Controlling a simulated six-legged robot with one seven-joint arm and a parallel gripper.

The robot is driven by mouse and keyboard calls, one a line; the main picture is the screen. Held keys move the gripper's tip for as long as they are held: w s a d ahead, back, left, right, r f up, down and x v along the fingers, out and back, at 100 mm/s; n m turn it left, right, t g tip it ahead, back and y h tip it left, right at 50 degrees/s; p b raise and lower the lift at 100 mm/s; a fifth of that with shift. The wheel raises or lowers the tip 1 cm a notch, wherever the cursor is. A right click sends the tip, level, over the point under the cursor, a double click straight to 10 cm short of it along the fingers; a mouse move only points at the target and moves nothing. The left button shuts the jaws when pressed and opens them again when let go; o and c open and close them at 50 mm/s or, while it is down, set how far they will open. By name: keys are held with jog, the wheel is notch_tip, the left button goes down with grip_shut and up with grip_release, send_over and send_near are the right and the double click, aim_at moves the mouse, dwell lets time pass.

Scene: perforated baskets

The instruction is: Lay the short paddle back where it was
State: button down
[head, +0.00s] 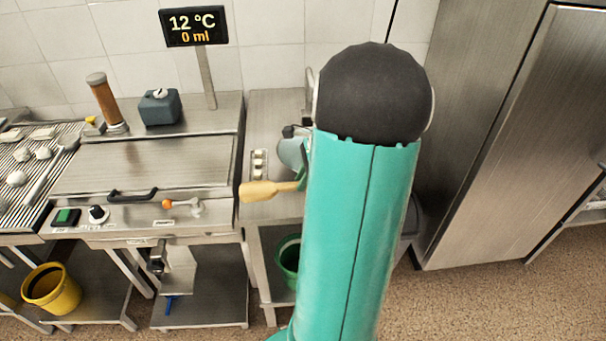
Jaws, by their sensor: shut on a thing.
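A short pale wooden paddle (262,190) sticks out to the left from behind my arm, over the steel counter right of the flat cooking unit. My gripper (302,176) shows only as a small green part at the paddle's right end, mostly hidden behind my large teal arm link. It is shut on the paddle. The paddle lies roughly level in the picture; I cannot tell whether it touches the counter.
A flat steel unit (150,165) with a black handle stands left of the paddle. A grey-blue box (160,107) and brown cylinder (104,100) stand behind. A yellow bucket (52,288) and green bucket (288,262) sit below.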

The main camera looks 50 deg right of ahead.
jog(key=shift+s+d+f, duration=0.15)
jog(key=shift+s+f, duration=0.05)
jog(key=shift+f, duration=0.2)
jog(key=shift+w+d+f, duration=0.1)
jog(key=shift+w+f, duration=0.05)
jog(key=shift+f, duration=0.35)
jog(key=shift+a+f, duration=0.2)
jog(key=shift+f, duration=1.6)
jog(key=shift+d+f, duration=0.1)
jog(key=shift+f, duration=0.3)
jog(key=c, duration=1.2)
grip_release()
